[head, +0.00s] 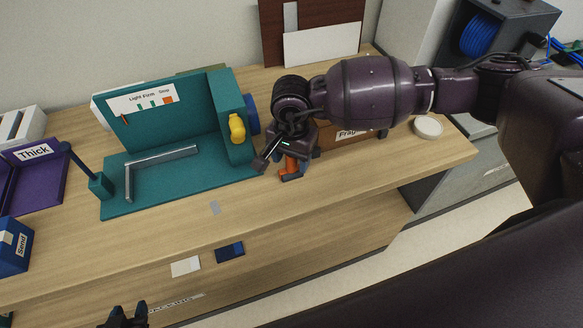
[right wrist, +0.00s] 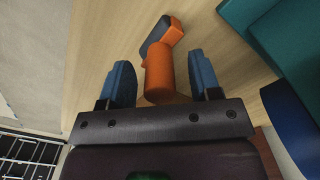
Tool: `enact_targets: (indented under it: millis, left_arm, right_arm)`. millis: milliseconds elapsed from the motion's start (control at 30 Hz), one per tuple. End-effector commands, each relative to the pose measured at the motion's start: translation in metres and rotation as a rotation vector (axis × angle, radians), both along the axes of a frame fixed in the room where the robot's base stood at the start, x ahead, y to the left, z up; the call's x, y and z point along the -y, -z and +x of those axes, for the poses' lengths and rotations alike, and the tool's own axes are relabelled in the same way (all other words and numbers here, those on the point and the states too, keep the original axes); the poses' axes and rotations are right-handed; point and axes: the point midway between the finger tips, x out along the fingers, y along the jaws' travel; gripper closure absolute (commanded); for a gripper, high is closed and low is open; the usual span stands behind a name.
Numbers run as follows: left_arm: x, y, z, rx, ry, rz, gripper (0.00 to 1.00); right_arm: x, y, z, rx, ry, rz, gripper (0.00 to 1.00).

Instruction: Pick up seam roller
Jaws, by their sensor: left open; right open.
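The seam roller (head: 291,168) is an orange tool lying on the wooden counter, just right of the teal station. In the right wrist view its orange handle (right wrist: 160,72) lies between the two blue fingers, with a dark grey-blue part and an orange piece beyond it. My right gripper (head: 284,163) is open over the roller, pointing down, with a finger on either side of the handle and a gap showing beside it. The gripper hides part of the roller in the head view. My left gripper (head: 128,316) is at the bottom edge, away from the roller, only partly in view.
The teal station (head: 170,185) with a metal bracket and a yellow knob (head: 237,128) stands close left of the right gripper. A brown box (head: 345,142) labelled "Frag..." is close right. A white round dish (head: 428,127) sits further right. The counter front is mostly clear.

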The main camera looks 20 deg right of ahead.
Motion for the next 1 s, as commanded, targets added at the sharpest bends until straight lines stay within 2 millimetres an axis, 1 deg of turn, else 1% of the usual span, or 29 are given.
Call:
enact_targets:
  millis: [33,367,600,733,867,1000]
  left_arm:
    - [0.000,0.000,0.000,0.000,0.000,0.000,0.57]
    - [0.000,0.000,0.000,0.000,0.000,0.000,0.57]
    - [0.000,0.000,0.000,0.000,0.000,0.000,0.57]
    - [0.000,0.000,0.000,0.000,0.000,0.000,0.57]
    - [0.000,0.000,0.000,0.000,0.000,0.000,0.57]
    - [0.000,0.000,0.000,0.000,0.000,0.000,0.57]
  right_arm:
    - [0.000,0.000,0.000,0.000,0.000,0.000,0.47]
    - [0.000,0.000,0.000,0.000,0.000,0.000,0.98]
    - [0.000,-0.001,0.000,0.001,0.000,0.001,0.98]
    - [0.000,-0.009,0.001,0.003,0.000,0.000,0.98]
    - [0.000,-0.028,0.001,0.004,-0.002,0.000,0.98]
    - [0.000,-0.060,0.001,0.006,-0.001,0.000,0.98]
